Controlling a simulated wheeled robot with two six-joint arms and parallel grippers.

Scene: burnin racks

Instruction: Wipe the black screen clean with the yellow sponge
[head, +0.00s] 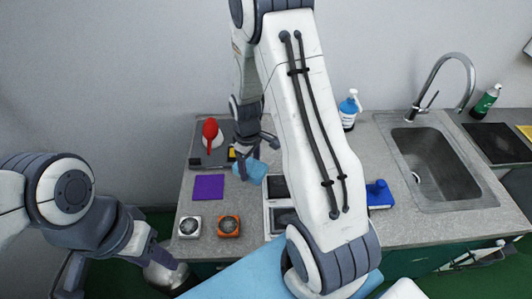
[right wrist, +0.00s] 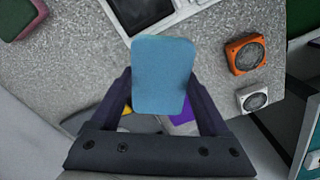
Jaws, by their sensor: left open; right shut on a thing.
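My right gripper (head: 252,160) is shut on a light-blue block or sponge (head: 252,170), which fills the space between its fingers in the right wrist view (right wrist: 163,75). It holds it over the left part of the counter. A small yellow item (head: 232,153) shows beside that gripper, partly hidden; I cannot tell if it is the sponge. A white-framed device with dark screen areas (head: 278,187) lies right of the gripper, partly hidden by my arm; its edge shows in the right wrist view (right wrist: 133,14). My left gripper (head: 164,262) is open, low at the counter's front left.
A purple square (head: 208,187), a white unit (head: 189,227) and an orange unit (head: 229,226) are at the left. A red item (head: 210,132) lies behind. A blue item (head: 379,195), spray bottle (head: 349,109), sink (head: 440,165) and dark panel (head: 498,142) are to the right.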

